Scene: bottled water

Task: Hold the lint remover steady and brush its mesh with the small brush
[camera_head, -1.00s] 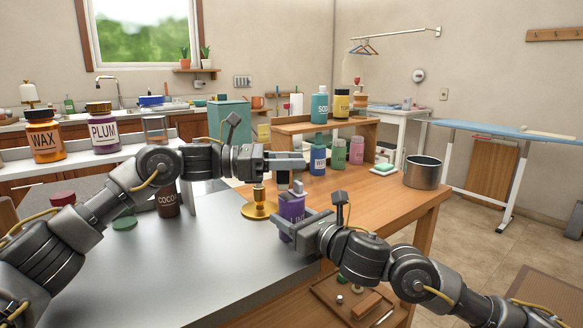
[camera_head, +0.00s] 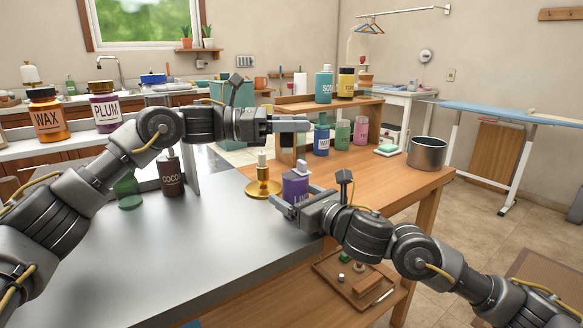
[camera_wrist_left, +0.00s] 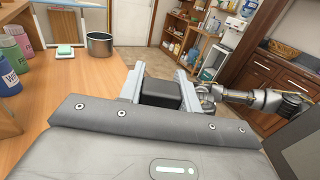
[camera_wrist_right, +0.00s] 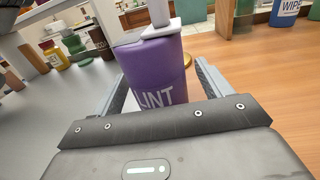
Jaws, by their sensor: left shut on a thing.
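A purple container (camera_head: 295,188) with a "LINT" label and a pale top piece stands on the wooden counter. It also shows in the right wrist view (camera_wrist_right: 155,72). I cannot tell whether it is the lint remover. My right gripper (camera_head: 287,205) has its fingers on either side of it, with a gap at the right finger. My left gripper (camera_head: 308,124) is above and behind the container, shut on a dark block (camera_wrist_left: 160,95). I cannot tell whether this is the small brush. No mesh or bristles can be made out.
A gold-based stand (camera_head: 263,189) with a pale top is beside the purple container. A brown bottle (camera_head: 171,175) and green jar (camera_head: 128,192) stand left, near my left arm. A metal pot (camera_head: 427,154) is at the right. The grey counter in front is clear.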

